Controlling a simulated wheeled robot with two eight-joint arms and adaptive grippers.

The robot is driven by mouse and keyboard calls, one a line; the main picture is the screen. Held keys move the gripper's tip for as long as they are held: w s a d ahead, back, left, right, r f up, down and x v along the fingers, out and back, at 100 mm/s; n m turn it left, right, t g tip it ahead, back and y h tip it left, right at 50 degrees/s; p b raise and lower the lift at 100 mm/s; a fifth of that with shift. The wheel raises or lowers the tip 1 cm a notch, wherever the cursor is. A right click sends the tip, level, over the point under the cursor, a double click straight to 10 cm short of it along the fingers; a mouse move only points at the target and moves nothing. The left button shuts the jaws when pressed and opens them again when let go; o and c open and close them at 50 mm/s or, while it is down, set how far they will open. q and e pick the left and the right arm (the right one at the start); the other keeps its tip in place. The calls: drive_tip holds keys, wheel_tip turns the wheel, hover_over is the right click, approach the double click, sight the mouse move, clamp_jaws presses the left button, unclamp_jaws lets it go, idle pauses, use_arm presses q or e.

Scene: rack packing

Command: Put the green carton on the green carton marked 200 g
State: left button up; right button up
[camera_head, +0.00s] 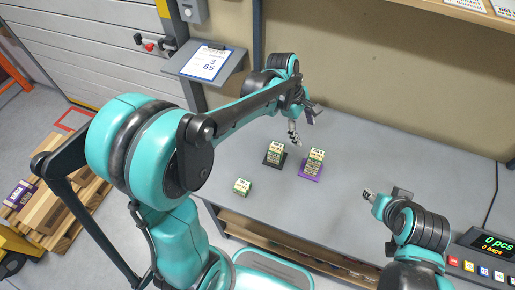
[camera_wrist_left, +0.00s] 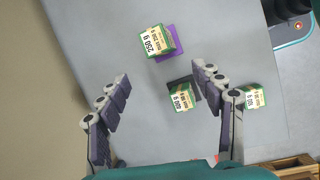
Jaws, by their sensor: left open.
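A lone green carton (camera_head: 242,187) stands on the table at the front left; in the left wrist view it shows at the right (camera_wrist_left: 255,97), partly behind a finger, its label seeming to read 100 g. A green carton stack (camera_head: 274,155) stands on a black mat; its top label in the left wrist view (camera_wrist_left: 181,99) is hard to read. Another green carton stack (camera_head: 314,158) stands on a purple mat; its top label reads 250 g in the left wrist view (camera_wrist_left: 155,41). My left gripper (camera_head: 302,127) is open and empty, above and behind the stacks. My right gripper (camera_head: 371,197) is apart from all cartons; its jaws are unclear.
A scale or terminal (camera_head: 485,257) with a lit display stands at the table's right front. A clipboard (camera_head: 208,63) is on a stand at the back left. The grey tabletop (camera_head: 420,165) is clear right of the stacks. A pallet (camera_head: 75,195) is on the floor at the left.

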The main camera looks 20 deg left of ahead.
use_arm(q)
drive_tip(key=s+a+r+m+t+y, duration=0.1)
drive_tip(key=s+a+m+t+y, duration=0.1)
drive_tip(key=s+a+m, duration=0.3)
drive_tip(key=s+a+r+m+t+y, duration=0.1)
drive_tip(key=s+a+m+t, duration=0.3)
drive_tip(key=s+m, duration=0.6)
drive_tip(key=shift+s+a+r+m+y, duration=0.3)
drive_tip(key=shift+s+a+r+y, duration=0.1)
drive_tip(key=shift+s+a+r, duration=0.6)
drive_tip(key=shift+w+a+f, duration=0.1)
drive_tip(key=shift+w+f, duration=0.05)
drive_tip(key=shift+f, duration=0.1)
